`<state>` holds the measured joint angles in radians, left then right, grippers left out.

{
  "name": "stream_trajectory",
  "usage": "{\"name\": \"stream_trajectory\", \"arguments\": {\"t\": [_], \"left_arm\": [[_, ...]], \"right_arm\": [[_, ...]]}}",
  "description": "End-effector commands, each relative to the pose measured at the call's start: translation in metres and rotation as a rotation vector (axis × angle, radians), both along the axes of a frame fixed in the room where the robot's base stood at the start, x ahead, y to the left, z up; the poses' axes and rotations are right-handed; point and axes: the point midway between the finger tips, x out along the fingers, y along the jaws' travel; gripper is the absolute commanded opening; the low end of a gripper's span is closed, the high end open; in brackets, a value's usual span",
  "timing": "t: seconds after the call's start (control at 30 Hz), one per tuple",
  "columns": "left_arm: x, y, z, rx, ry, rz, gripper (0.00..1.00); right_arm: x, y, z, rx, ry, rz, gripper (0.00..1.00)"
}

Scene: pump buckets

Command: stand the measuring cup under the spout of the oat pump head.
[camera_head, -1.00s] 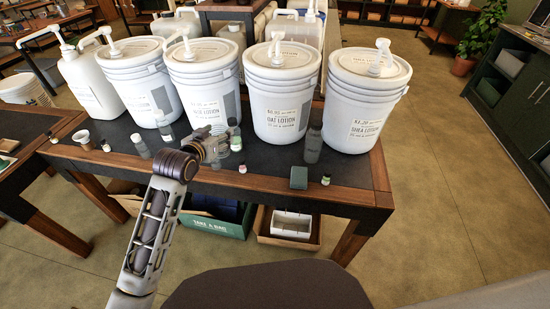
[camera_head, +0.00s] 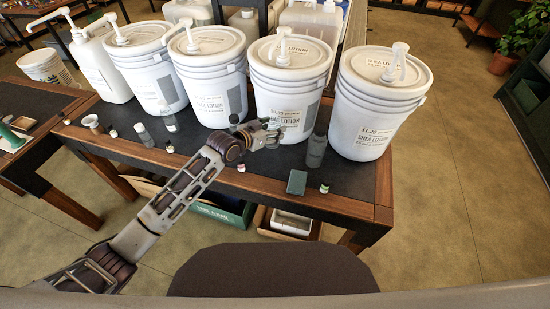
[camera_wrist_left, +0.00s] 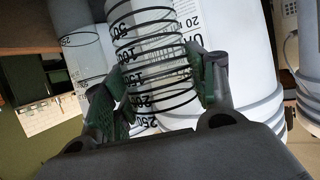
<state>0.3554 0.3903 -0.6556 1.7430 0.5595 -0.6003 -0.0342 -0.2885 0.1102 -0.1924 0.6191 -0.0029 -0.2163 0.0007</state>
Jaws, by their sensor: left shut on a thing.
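My left gripper (camera_head: 275,133) is at the front of the third white bucket (camera_head: 288,90) from the left. In the left wrist view my left gripper (camera_wrist_left: 160,75) is shut around the clear measuring cup (camera_wrist_left: 150,50), which has black rings and numbers. The cup is hard to make out in the head view. Behind it in the wrist view is a bucket label (camera_wrist_left: 190,42) beginning "OA"; the head view label is too small to read surely. A white pump head (camera_head: 281,40) stands on that bucket's lid, above and behind the gripper. My right gripper is out of view.
A green box (camera_head: 297,182) and a small jar (camera_head: 324,187) lie near the table's front edge (camera_head: 345,210). Several small bottles stand left, by the other buckets.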

Motion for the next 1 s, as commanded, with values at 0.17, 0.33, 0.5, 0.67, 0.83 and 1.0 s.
{"name": "stream_trajectory", "arguments": {"t": [0.17,0.33,0.5,0.67,0.83,1.0], "left_arm": [[0.000,0.000,0.000,-0.001,-0.001,0.000,0.39],[0.000,0.000,-0.003,-0.001,0.001,0.000,0.39],[0.000,0.000,-0.019,0.000,0.003,0.001,0.39],[0.000,0.000,-0.042,0.001,0.002,0.000,0.39],[0.000,0.000,-0.059,-0.001,0.001,0.000,0.39],[0.000,0.000,-0.062,-0.001,-0.001,0.000,0.39]], "right_arm": [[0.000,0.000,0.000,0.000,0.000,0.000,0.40],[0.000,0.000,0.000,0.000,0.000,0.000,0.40],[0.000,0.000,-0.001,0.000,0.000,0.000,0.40],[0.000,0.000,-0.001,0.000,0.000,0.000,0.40],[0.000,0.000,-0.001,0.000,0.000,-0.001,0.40],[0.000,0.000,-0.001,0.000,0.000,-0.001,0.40]]}}
